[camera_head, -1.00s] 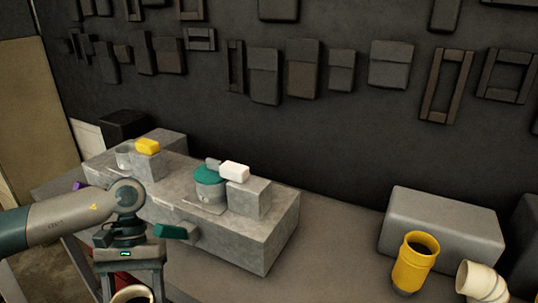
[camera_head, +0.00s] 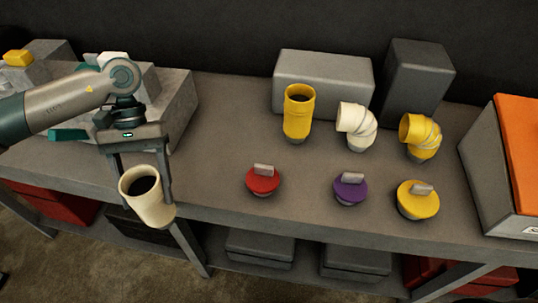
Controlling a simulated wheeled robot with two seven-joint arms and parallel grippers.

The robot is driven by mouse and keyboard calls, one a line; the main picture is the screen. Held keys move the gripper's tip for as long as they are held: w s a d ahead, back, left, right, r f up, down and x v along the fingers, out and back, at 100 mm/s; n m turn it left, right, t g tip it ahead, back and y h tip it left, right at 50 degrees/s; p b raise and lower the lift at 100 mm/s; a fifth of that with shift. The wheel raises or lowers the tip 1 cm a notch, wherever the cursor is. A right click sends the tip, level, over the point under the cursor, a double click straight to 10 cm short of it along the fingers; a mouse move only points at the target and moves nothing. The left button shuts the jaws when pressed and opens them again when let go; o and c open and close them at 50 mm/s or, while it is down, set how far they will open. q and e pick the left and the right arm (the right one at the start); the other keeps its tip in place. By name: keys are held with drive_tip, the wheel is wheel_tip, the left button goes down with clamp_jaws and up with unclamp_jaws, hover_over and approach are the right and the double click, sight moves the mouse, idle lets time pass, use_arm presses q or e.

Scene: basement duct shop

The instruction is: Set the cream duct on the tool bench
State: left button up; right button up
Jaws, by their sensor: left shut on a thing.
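The cream duct (camera_head: 148,200) is a short, open-ended straight tube with a dark inside. My left gripper (camera_head: 143,190) is shut on it, with one finger on each side. The duct is tilted, its open end facing up toward the camera. It overlaps the front edge of the grey tool bench (camera_head: 225,150) in the view; its height over the bench is hard to tell. My right gripper is out of view.
On the bench stand a yellow straight duct (camera_head: 298,117), a cream elbow (camera_head: 354,122) and a yellow elbow (camera_head: 420,137). Red (camera_head: 263,183), purple (camera_head: 350,190) and yellow (camera_head: 417,204) lidded pieces stand in front. Grey blocks (camera_head: 320,75) stand behind. An orange-topped box (camera_head: 490,180) is at right.

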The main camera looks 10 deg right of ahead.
use_arm(q)
drive_tip(key=shift+d+f, duration=0.25)
drive_tip(key=shift+d, duration=0.1)
drive_tip(key=shift+f+b, duration=0.2)
drive_tip(key=shift+b, duration=0.25)
drive_tip(key=shift+f, duration=0.2)
drive_tip(key=shift+a, duration=0.1)
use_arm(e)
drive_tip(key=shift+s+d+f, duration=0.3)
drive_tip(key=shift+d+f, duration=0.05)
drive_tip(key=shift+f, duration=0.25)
use_arm(q)
drive_tip(key=shift+d, duration=0.2)
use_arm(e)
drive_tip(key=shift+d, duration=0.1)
use_arm(q)
drive_tip(key=shift+a, duration=0.15)
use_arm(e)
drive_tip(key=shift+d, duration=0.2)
